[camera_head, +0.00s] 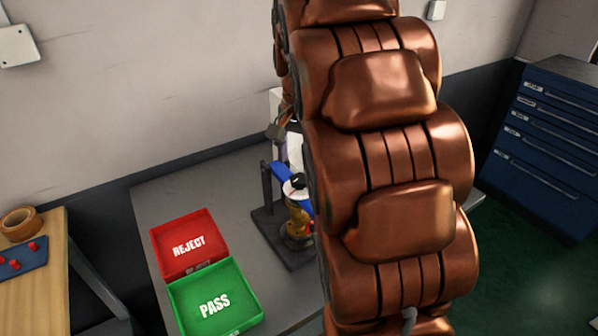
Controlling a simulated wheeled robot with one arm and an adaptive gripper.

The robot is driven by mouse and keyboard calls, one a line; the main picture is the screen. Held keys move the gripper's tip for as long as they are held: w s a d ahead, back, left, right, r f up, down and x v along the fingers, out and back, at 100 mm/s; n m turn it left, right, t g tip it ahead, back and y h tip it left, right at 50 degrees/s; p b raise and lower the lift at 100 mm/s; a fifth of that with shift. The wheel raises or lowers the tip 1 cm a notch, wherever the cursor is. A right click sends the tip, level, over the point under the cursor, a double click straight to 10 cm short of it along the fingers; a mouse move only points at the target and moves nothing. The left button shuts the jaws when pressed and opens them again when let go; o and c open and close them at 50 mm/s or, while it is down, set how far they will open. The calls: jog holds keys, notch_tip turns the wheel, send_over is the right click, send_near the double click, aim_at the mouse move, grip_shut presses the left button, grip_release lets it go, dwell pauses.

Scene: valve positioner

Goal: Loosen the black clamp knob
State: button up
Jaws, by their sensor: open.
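The valve positioner unit (296,215) stands on a dark base plate (283,255) on the grey bench, partly hidden behind my arm. It has a blue part, a white round face, a brass-coloured body and a dark upright post (266,185) to its left. A small black piece on the white face may be a knob, but I cannot tell whether it is the black clamp knob. Only a small dark part of what looks like my gripper (277,131) shows left of my arm, above the unit. Its fingertips and any contact are hidden.
A red REJECT tray (165,262) and a green PASS tray (180,320) lie left of the unit on the grey bench (165,200). A blue drawer cabinet (545,150) stands right.

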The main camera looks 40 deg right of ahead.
aim_at(299, 178)
jog(key=shift+f+p, duration=0.4)
jog(key=shift+f, duration=1.95)
jog(key=c, duration=1.1)
